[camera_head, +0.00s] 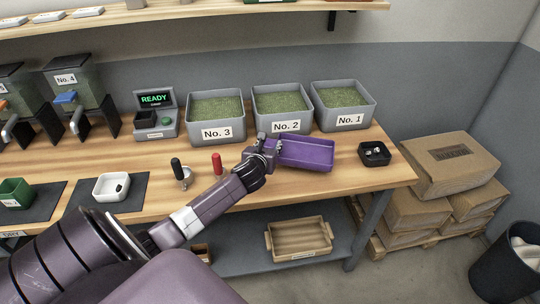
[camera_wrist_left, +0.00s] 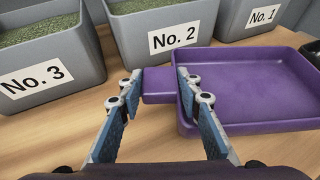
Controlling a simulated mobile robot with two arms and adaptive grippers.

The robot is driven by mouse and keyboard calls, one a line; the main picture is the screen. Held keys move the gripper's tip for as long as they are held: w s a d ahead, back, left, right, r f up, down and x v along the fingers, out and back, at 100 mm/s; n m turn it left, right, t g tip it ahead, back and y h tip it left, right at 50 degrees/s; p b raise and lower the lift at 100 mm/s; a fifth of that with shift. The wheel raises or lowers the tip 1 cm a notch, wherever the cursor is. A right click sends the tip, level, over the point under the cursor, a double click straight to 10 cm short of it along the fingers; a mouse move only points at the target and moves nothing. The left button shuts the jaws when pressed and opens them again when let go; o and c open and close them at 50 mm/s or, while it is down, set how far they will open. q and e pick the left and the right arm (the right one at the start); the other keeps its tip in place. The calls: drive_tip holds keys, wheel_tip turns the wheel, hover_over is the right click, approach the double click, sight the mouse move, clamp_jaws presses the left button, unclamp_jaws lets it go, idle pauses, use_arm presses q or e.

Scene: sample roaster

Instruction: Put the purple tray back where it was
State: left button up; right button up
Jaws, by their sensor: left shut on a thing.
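The purple tray (camera_head: 308,154) is at the front of the No. 2 and No. 1 bins, over the right part of the wooden bench. It is empty and looks level. My left gripper (camera_head: 262,147) is shut on the tray's left tab handle. In the left wrist view the fingers (camera_wrist_left: 154,88) stand on both sides of the handle, and the tray (camera_wrist_left: 250,85) extends to the right. I cannot tell whether the tray's underside touches the bench. My right gripper is not in view.
Grey bins No. 3 (camera_head: 210,132), No. 2 (camera_head: 283,126) and No. 1 (camera_head: 350,121) hold green beans behind the tray. A red-handled tool (camera_head: 216,163) and a black-handled tool (camera_head: 176,167) stand left of the gripper.

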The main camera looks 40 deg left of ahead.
use_arm(q)
wheel_tip(320, 180, down, 4)
drive_tip(key=shift+r, duration=0.2)
drive_tip(key=shift+f, duration=0.45)
drive_tip(key=o, duration=1.3)
drive_tip(key=v, duration=1.2)
drive_tip(key=shift+d, duration=0.1)
